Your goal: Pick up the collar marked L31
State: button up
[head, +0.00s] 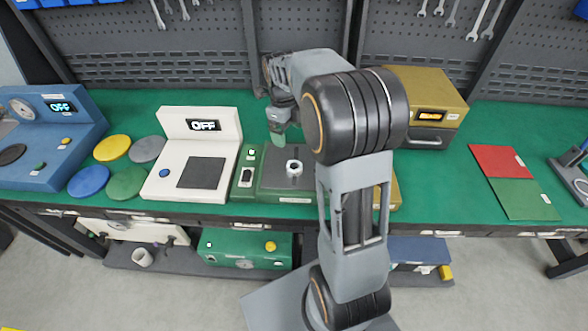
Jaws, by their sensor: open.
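A small white ring-shaped collar (294,167) with a dark hole sits on the dark grey top of a green device (247,171) on the bench. Any marking on it is too small to read, so I cannot tell whether it is L31. My gripper (278,136) points down above and slightly left of the collar, apart from it, and is open with nothing seen in it. My arm hides the right part of the green device.
A white device (215,124) reading OFF stands left of the green one, with several coloured discs (127,182) beyond it. A blue device (60,125) is far left. A yellow box (425,90) stands behind my arm. Red and green plates (522,199) lie right.

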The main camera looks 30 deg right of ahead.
send_over(294, 165)
jog(key=shift+m, duration=0.4)
jog(key=f, duration=0.7)
jog(key=shift+w+a+f, duration=0.25)
jog(key=shift+f, duration=0.1)
jog(key=shift+s+d+f+p, duration=0.2)
jog(key=shift+f+p, duration=0.1)
jog(key=shift+f, duration=1.3)
jog(key=shift+s+d+f+p, duration=0.15)
jog(key=shift+f+p, duration=0.15)
jog(key=shift+f, duration=1.3)
jog(key=shift+a, duration=0.1)
jog(key=shift+c, duration=0.3)
jog(key=c, duration=1.2)
jog(key=shift+r, duration=0.1)
